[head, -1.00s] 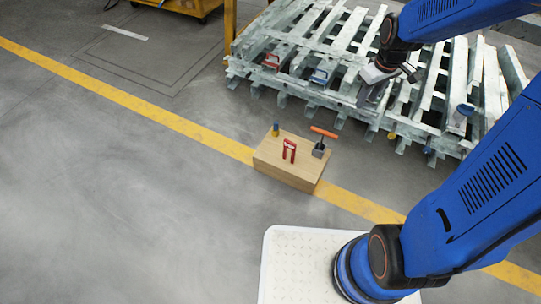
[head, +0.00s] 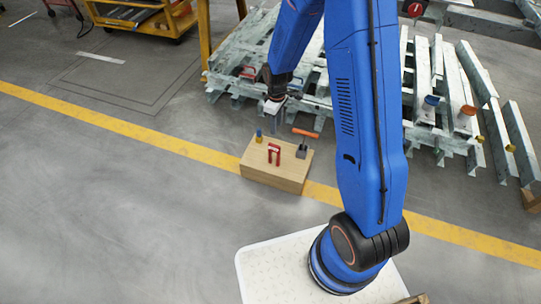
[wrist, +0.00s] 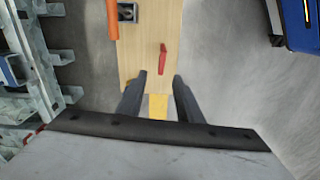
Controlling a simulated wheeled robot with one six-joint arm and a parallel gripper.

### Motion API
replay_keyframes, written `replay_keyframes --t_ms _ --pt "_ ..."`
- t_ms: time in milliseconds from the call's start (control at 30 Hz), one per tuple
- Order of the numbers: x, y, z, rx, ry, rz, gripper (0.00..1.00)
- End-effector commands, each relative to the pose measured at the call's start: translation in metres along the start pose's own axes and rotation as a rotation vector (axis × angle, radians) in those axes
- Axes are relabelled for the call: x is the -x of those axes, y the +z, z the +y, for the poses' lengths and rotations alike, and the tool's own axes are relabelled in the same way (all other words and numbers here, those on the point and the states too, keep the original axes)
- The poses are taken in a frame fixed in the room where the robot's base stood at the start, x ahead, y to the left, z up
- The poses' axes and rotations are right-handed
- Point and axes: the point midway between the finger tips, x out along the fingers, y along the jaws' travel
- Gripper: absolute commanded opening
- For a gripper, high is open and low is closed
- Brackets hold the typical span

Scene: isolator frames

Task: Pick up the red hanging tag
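A small red U-shaped piece, the likely red hanging tag (head: 273,153), stands upright on the wooden box (head: 263,173) near its front edge. In the wrist view the red piece (wrist: 162,58) shows narrow, from above, just beyond my fingertips and roughly in line with the gap. My gripper (wrist: 159,76) is open and empty, with its two dark fingers apart.
Pale metal frames (head: 310,104) lie behind the box. Open floor lies to the left, crossed by a yellow line (head: 120,120).

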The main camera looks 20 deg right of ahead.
Motion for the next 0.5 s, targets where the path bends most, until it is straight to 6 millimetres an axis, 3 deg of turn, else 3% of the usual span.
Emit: replay_keyframes --t_ms 500 --pt "-0.083 0.001 -0.001 -0.001 -0.002 -0.003 0.33"
